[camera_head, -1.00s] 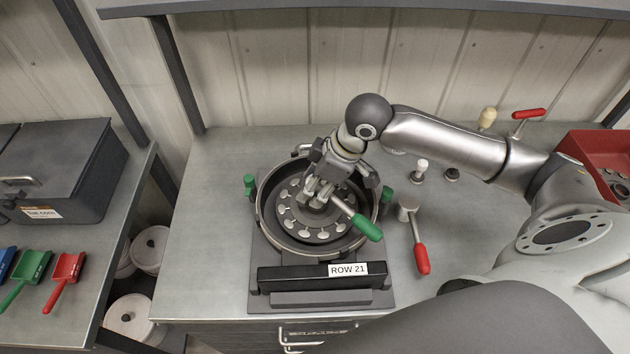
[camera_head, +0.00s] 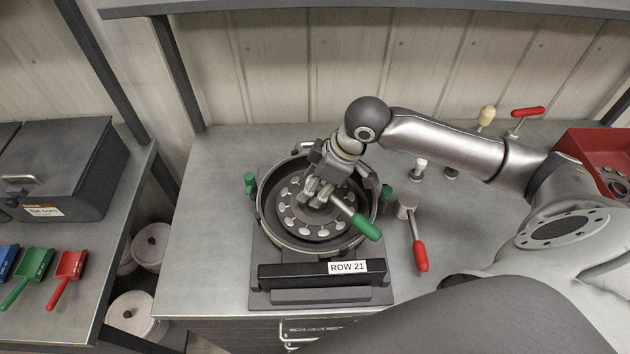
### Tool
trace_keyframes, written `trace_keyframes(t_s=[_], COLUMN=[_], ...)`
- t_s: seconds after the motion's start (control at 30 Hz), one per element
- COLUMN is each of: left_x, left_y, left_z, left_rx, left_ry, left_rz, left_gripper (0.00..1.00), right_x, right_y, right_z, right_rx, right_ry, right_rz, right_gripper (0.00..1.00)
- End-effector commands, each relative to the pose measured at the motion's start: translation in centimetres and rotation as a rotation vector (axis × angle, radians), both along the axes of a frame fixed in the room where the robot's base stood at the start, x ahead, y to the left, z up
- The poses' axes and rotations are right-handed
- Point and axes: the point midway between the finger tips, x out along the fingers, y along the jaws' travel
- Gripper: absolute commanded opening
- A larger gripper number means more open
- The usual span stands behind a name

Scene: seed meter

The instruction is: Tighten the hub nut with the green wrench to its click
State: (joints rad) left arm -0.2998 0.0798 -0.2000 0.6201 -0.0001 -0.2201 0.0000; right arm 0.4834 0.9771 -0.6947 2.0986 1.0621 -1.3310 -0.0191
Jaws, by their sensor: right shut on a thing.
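The green-handled wrench (camera_head: 362,224) lies over the seed meter, its handle pointing to the lower right. My right gripper (camera_head: 318,196) is shut on the wrench's head end, above the middle of the seed disc. The hub nut is hidden under the gripper and the wrench head. The seed meter (camera_head: 262,222) is a round dark housing with a disc of pale round spots, set on a stand labelled ROW 21 (camera_head: 347,267). Green knobs (camera_head: 249,182) stand at its sides. My left gripper is not in view.
A red-handled tool (camera_head: 420,254) lies just right of the meter. Small knobbed posts (camera_head: 420,166) and another red-handled tool (camera_head: 527,111) stand behind. A red bin (camera_head: 590,145) is at the far right. The bench left of the meter is clear. Coloured scoops (camera_head: 66,273) lie on the left table.

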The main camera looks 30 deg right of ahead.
Motion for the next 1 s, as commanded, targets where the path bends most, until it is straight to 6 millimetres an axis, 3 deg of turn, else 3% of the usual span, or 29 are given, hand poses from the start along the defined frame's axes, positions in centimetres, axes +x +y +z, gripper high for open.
trace_keyframes(t_s=[0.2, 0.23, 0.4, 0.63, 0.83, 1.0], left_x=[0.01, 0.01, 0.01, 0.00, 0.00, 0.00], left_y=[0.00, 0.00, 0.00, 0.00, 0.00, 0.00], left_z=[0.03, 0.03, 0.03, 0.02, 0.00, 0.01], left_rx=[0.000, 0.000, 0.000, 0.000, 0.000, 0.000], left_ry=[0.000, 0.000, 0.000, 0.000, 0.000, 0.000], left_rz=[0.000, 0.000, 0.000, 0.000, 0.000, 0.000], left_gripper=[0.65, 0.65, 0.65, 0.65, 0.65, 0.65], right_x=[0.06, 0.07, 0.04, 0.02, -0.04, -0.02], right_y=[0.04, 0.03, 0.03, 0.02, 0.00, 0.01], right_z=[0.06, 0.07, 0.03, -0.02, -0.12, -0.08], right_rx=[0.001, 0.001, 0.001, 0.001, -0.001, 0.000], right_ry=[-0.003, -0.003, -0.002, -0.001, 0.002, 0.001], right_rz=[0.001, 0.001, 0.001, 0.000, 0.000, 0.000], right_gripper=[0.00, 0.46, 0.67, 0.68, 0.90, 0.90])
